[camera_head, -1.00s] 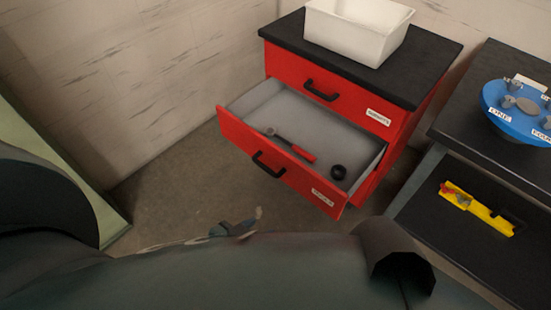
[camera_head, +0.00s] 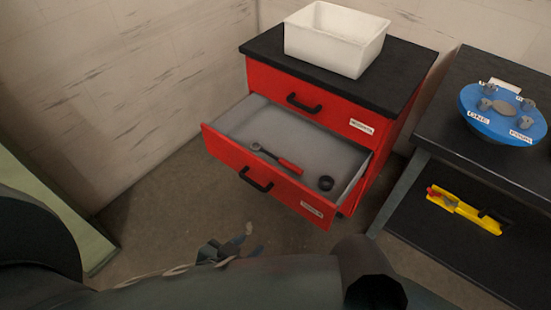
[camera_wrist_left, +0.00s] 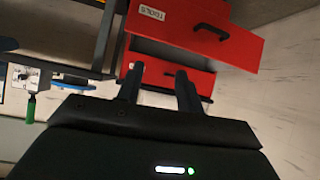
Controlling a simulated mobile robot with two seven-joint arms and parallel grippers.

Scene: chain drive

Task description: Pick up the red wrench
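The red wrench (camera_head: 290,166) lies in the open lower drawer (camera_head: 232,155) of the red cabinet in the head view, its grey head toward the left and its red handle toward the right. My left gripper (camera_head: 241,241) is in front of and below the drawer, apart from it and from the wrench. In the left wrist view its two dark fingers (camera_wrist_left: 159,82) are spread with nothing between them, pointing toward the cabinet. The wrench cannot be made out in the wrist view. My right gripper is not in view.
A black ring (camera_head: 326,183) lies right of the wrench in the drawer. A white bin (camera_head: 335,42) stands on the cabinet's black top (camera_head: 267,45). At right, a dark table holds a blue round fixture (camera_head: 500,118), with a yellow tool (camera_head: 470,212) on its lower shelf.

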